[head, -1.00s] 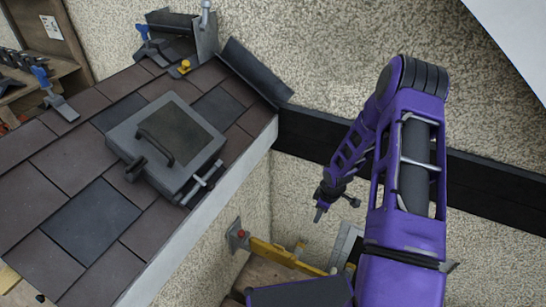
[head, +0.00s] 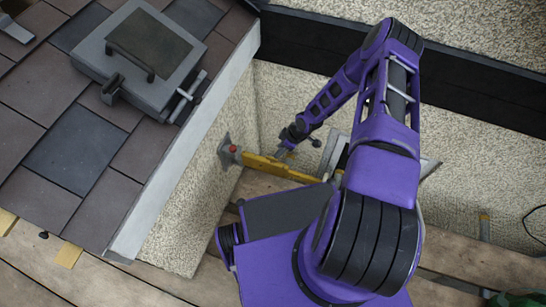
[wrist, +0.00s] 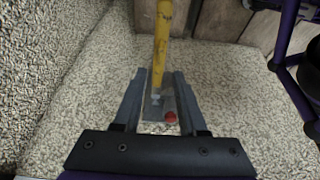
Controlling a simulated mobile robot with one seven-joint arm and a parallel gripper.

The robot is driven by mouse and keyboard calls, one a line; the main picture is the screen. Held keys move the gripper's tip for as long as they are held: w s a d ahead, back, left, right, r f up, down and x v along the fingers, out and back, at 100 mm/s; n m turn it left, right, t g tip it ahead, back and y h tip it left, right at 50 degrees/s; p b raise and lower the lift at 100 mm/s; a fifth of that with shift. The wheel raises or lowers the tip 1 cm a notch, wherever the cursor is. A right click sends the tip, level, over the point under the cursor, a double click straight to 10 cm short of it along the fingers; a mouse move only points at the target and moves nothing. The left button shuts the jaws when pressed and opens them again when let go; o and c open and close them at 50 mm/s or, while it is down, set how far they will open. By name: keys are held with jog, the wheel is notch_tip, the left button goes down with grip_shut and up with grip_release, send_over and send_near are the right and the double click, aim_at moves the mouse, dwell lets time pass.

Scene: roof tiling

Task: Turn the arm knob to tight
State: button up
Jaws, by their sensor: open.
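A yellow arm (head: 275,166) juts from a metal wall plate (head: 225,140) below the roof edge. A small red knob (head: 233,149) sits at its plate end. In the wrist view, the yellow arm (wrist: 162,45) runs away from me, with the red knob (wrist: 171,117) near its close end, towards the right finger. My gripper (wrist: 158,78) is open, its two grey fingers either side of the plate end in this view. I cannot tell whether they touch anything. In the head view, my gripper (head: 284,152) is small and shows just above the yellow arm. The knob's setting cannot be read.
The tiled roof (head: 75,150) with a grey hatch (head: 140,50) fills the left; its pale edge board (head: 190,130) lies left of my arm. Rough walls close in the corner. Wooden planks (head: 90,285) run below. A dark beam (head: 460,90) crosses the back wall.

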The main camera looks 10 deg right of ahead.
aim_at(273, 158)
jog(key=b+x, duration=0.1)
jog(key=x, duration=0.6)
jog(key=shift+w+a+f, duration=0.1)
jog(key=shift+a+f, duration=0.05)
grip_shut()
